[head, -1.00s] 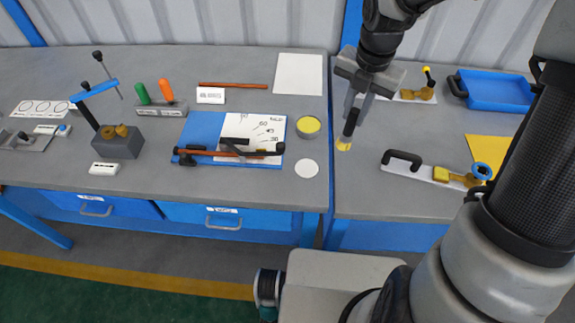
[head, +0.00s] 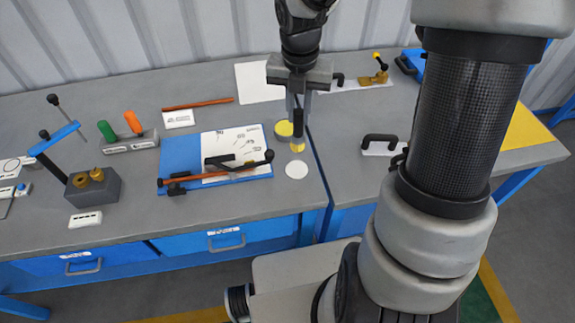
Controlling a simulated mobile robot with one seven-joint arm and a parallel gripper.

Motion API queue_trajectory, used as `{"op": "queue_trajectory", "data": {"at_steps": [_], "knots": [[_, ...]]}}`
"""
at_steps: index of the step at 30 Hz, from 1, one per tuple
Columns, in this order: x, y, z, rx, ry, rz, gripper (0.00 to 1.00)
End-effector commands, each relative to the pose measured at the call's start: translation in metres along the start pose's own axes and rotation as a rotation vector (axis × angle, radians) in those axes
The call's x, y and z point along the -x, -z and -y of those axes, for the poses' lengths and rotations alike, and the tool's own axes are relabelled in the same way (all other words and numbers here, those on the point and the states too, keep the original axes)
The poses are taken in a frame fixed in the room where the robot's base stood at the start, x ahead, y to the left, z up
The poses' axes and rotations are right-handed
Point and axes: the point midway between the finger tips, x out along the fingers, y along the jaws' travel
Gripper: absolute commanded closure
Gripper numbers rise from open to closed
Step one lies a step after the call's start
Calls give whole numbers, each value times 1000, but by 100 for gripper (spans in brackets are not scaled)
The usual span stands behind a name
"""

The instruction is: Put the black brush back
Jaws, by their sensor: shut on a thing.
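My gripper (head: 299,106) is shut on the black brush (head: 299,124), near the top of its handle. The brush hangs upright with its yellow bristles down, over the right edge of the left table. A round tin with a yellow top (head: 283,129) stands just left of the brush and is partly behind it in the picture. A flat white disc (head: 297,170) lies on the table in front of the tin. I cannot tell how high the bristle tip is above the table.
An orange-and-green-handled tool rack (head: 131,144) and a grey block (head: 95,188) stand farther left. A black handle on a white plate (head: 380,147) is to the right.

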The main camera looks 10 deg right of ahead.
Motion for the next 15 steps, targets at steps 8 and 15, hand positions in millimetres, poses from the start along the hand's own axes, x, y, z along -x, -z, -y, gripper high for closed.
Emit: {"op": "queue_trajectory", "data": {"at_steps": [8, 15], "knots": [[-50, 6, 1, 3, 2, -4, 100], [-69, 7, 0, 2, 1, -2, 100]]}}
